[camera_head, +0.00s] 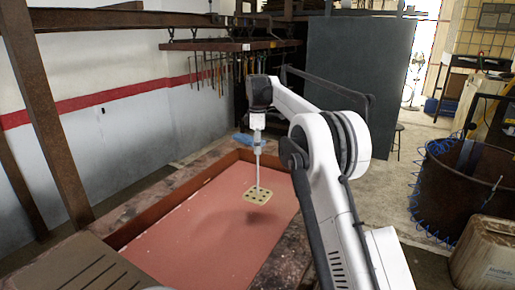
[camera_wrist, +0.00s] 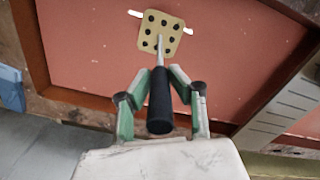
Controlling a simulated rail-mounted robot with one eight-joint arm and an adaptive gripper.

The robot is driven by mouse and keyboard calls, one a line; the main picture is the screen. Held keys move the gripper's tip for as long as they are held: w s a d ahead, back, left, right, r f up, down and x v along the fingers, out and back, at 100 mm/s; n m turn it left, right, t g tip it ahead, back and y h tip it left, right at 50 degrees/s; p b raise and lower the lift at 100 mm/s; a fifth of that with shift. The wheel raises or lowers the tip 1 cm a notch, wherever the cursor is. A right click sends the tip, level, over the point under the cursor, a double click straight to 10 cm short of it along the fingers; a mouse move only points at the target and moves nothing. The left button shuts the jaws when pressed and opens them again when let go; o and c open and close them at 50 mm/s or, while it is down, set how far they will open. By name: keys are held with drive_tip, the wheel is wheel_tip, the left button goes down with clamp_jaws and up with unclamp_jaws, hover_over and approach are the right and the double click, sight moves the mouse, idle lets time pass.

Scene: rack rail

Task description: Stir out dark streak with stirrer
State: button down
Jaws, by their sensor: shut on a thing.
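My gripper (camera_head: 257,123) is shut on the stirrer's black handle (camera_wrist: 160,105); its green fingers (camera_wrist: 160,78) show on both sides of it in the wrist view. The stirrer has a thin pale rod (camera_head: 258,168) and a tan plate with several dark holes (camera_head: 258,195); the plate also shows in the wrist view (camera_wrist: 160,31). The stirrer hangs nearly upright over the rectangular vat of red liquid (camera_head: 190,232). Its plate looks to be above the surface, though contact is hard to judge. A faint dark patch lies near the plate; I cannot tell streak from shadow.
The vat's brown rim (camera_head: 165,205) surrounds the liquid. A slatted board (camera_head: 95,268) lies at the near left. A rack of hanging tools (camera_head: 225,45) stands behind, beside a dark panel (camera_head: 350,90). A rusty round tub (camera_head: 455,195) and a pale container (camera_head: 485,255) are at right.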

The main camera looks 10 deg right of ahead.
drive_tip(key=s+d+b, duration=0.5)
drive_tip(key=s+d, duration=1.9)
drive_tip(key=d, duration=0.3)
drive_tip(key=shift+s+d+b, duration=0.3)
drive_tip(key=shift+b, duration=0.05)
idle(1.0)
